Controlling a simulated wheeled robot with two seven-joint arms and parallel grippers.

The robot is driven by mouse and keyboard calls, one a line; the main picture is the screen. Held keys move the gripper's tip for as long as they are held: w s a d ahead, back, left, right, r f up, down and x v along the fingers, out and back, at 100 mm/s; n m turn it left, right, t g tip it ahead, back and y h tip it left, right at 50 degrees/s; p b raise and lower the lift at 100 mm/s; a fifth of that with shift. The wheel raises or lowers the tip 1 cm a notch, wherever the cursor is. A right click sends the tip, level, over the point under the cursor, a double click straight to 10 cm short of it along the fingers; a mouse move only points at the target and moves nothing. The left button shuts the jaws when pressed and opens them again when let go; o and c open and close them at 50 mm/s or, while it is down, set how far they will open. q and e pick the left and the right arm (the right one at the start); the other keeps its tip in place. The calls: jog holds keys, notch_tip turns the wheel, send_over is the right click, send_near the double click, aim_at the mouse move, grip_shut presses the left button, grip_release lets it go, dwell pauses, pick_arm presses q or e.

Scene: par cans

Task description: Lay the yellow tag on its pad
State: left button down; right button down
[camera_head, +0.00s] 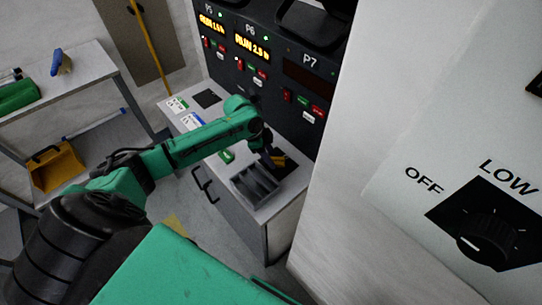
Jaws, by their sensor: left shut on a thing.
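My left gripper (276,158) reaches from the left over the white cabinet top and is shut on the yellow tag (279,161). The tag is small and partly hidden by the dark fingers. A dark pad (291,167) shows on the cabinet top just right of the gripper, below panel P7. I cannot tell whether the tag touches it. My right gripper is not in view.
A grey slotted tray (254,187) stands in front of the gripper. A green-and-white tag (178,104), a blue-and-white tag (194,121) and another dark pad (207,98) lie farther left. The control panel (262,75) rises behind; a light wall (345,160) bounds the right.

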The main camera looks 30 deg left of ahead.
pick_arm(q)
jog(key=c, duration=0.6)
grip_release()
jog(key=shift+f, duration=0.1)
jog(key=shift+c, duration=0.2)
jog(key=shift+o, duration=0.9)
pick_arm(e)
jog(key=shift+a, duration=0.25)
pick_arm(q)
jog(key=shift+r, duration=0.3)
jog(key=v, duration=1.1)
jog(key=shift+r+b, duration=0.35)
jog(key=shift+b, duration=0.05)
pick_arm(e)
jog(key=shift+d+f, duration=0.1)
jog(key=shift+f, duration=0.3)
pick_arm(q)
jog(key=shift+a, duration=0.15)
